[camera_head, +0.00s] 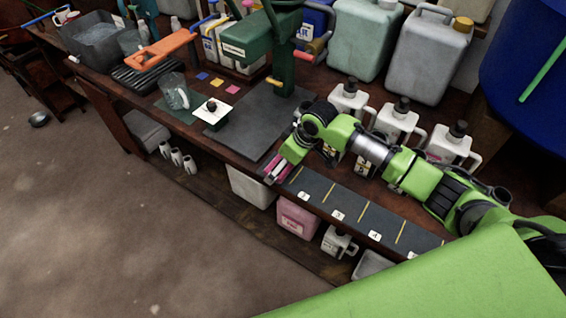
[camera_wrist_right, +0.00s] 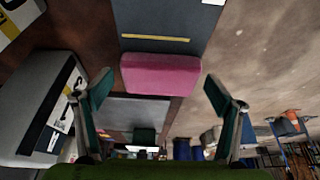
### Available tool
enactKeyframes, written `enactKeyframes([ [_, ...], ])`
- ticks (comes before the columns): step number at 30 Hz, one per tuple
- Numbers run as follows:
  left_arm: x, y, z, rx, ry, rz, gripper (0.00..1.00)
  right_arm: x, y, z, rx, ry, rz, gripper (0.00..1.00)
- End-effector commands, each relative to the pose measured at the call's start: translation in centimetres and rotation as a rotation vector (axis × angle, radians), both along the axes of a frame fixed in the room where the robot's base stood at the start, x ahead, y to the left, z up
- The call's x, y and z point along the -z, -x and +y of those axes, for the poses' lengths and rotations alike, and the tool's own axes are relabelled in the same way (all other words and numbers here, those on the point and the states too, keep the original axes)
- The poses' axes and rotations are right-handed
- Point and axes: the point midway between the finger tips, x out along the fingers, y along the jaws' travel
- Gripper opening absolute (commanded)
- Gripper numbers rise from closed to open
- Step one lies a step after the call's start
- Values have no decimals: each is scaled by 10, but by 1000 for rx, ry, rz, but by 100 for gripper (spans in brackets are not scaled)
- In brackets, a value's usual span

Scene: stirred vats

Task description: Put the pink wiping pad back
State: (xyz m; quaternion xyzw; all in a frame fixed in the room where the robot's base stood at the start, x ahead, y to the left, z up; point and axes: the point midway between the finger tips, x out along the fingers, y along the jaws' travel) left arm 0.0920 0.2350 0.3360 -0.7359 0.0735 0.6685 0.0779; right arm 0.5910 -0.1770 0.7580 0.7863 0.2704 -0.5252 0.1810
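In the head view the pad (camera_head: 277,172) is partly hidden by my right gripper (camera_head: 280,168). In the right wrist view the two green fingers of my right gripper (camera_wrist_right: 160,85) stand wide apart. The pad is between their tips, with a narrow gap on each side. My left gripper is not in view.
A grey plate (camera_head: 243,122) lies beside the pad under a green press (camera_head: 262,40). White jugs (camera_head: 397,125) stand behind the strip, close to my right arm. A pink container (camera_head: 298,218) sits on the lower shelf.

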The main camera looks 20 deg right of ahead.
Motion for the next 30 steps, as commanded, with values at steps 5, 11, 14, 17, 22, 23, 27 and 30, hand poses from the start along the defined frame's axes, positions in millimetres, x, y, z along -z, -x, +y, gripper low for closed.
enactKeyframes([
  [5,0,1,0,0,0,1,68,0,0,0,0,0,0,85],
  [11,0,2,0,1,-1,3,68,-9,1,-2,0,-1,-2,85],
  [14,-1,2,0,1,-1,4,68,-25,5,-6,0,0,-4,85],
  [17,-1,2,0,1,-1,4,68,-45,12,-11,-1,1,-5,85],
  [22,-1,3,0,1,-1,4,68,-78,24,-20,-1,1,-3,85],
  [23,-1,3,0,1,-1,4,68,-84,25,-21,0,1,-3,85],
  [27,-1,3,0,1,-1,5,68,-103,32,-25,0,0,-1,85],
  [30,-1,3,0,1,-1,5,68,-111,34,-27,0,-1,-2,85],
])
